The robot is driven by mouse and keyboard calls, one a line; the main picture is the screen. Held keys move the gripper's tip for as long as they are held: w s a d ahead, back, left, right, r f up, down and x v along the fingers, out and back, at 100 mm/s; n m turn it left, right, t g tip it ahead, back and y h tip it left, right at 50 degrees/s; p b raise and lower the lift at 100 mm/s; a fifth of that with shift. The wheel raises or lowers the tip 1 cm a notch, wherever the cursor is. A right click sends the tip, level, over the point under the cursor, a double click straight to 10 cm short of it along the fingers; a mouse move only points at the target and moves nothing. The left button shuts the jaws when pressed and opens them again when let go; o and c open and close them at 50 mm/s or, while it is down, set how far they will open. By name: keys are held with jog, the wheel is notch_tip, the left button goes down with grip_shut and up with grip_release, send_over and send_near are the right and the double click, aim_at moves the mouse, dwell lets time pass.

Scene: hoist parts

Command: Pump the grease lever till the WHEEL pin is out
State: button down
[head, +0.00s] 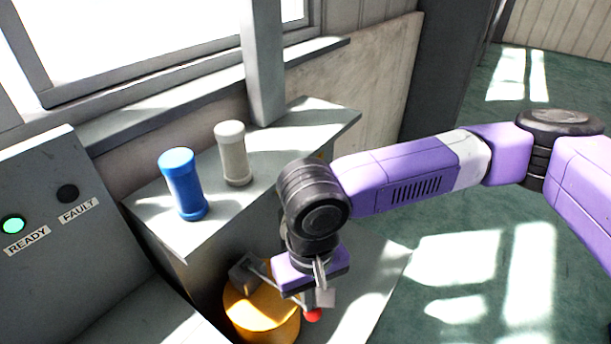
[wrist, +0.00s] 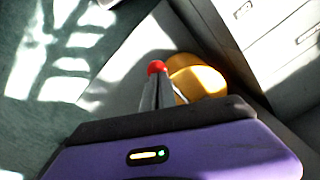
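The grease pump is a yellow drum (head: 262,312) low in the head view, with a dark block (head: 244,272) on top; the drum also shows in the wrist view (wrist: 200,78). A thin grease lever runs from the block to a red knob (head: 312,315), seen also in the wrist view (wrist: 157,67). My gripper (head: 322,290) points down at the knob end. In the wrist view its fingers (wrist: 158,92) lie close together right at the knob, apparently closed on the lever; their contact is partly hidden. No part marked WHEEL and no pin is visible.
A blue cylinder (head: 183,185) and a pale grey cylinder (head: 233,154) stand on the grey ledge (head: 190,228) behind the pump. At left, a panel (head: 45,190) has a lit green READY lamp (head: 13,224) and a dark FAULT lamp (head: 67,194). Green floor (head: 420,300) is clear at right.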

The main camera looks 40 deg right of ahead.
jog(key=shift+w+f+b, duration=0.2)
jog(key=shift+f+b, duration=0.6)
jog(key=shift+f, duration=0.9)
jog(key=r+p, duration=0.8)
jog(key=shift+s+d+r, duration=0.1)
jog(key=shift+s+r, duration=0.1)
jog(key=shift+s, duration=0.2)
jog(key=shift+f, duration=0.15)
jog(key=shift+w+f+b, duration=0.2)
jog(key=shift+f+b, duration=0.95)
jog(key=shift+f, duration=0.9)
jog(key=shift+w+f+b, duration=0.2)
jog(key=shift+f+b, duration=0.9)
jog(key=shift+f, duration=0.9)
jog(key=r+p, duration=0.5)
jog(key=s+r+p, duration=0.1)
jog(key=r+p, duration=0.2)
jog(key=shift+r, duration=0.2)
jog(key=shift+w, duration=0.1)
